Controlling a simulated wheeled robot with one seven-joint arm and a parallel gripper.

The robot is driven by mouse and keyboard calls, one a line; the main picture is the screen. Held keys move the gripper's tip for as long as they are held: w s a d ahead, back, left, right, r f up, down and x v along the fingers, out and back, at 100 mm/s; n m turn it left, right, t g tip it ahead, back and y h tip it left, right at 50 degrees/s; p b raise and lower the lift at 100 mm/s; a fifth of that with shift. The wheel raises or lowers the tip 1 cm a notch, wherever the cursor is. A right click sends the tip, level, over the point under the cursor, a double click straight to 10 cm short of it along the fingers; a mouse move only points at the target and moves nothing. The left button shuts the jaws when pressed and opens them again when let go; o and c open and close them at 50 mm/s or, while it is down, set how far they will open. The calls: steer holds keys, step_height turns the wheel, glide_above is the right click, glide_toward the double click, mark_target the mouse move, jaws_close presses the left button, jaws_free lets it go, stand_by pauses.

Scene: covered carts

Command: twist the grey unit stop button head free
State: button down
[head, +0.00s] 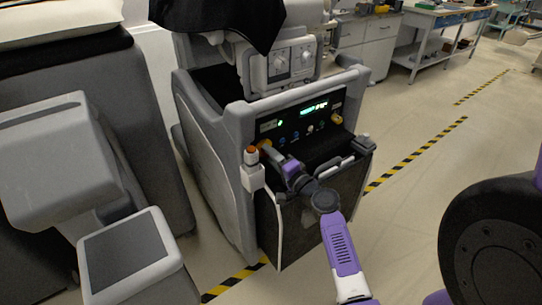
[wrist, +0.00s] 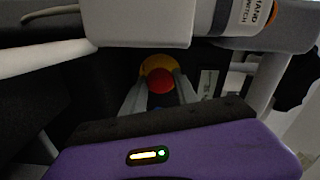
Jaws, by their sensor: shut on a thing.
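The grey unit (head: 235,150) stands in the middle of the head view, with a dark front panel (head: 300,122) that has green-lit displays. In the wrist view the stop button's red head (wrist: 160,79) sits in front of a yellow collar (wrist: 158,62). My gripper (wrist: 160,88) has one finger on each side of the red head and is shut on it. In the head view my gripper (head: 271,149) reaches the panel's left end, where a bit of the yellow collar (head: 264,143) shows. The red head is hidden there. I cannot tell whether the head has turned.
A white box with an orange cap (head: 252,175) hangs just left of my gripper; a labelled white cylinder (wrist: 240,14) is close above in the wrist view. Another yellow knob (head: 336,118) is at the panel's right. A black cover (head: 215,22) drapes above.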

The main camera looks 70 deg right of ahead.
steer(key=shift+m, duration=0.4)
steer(key=c, duration=0.9)
jaws_free()
steer(key=shift+b+v, duration=0.55)
steer(key=shift+v, duration=3.4)
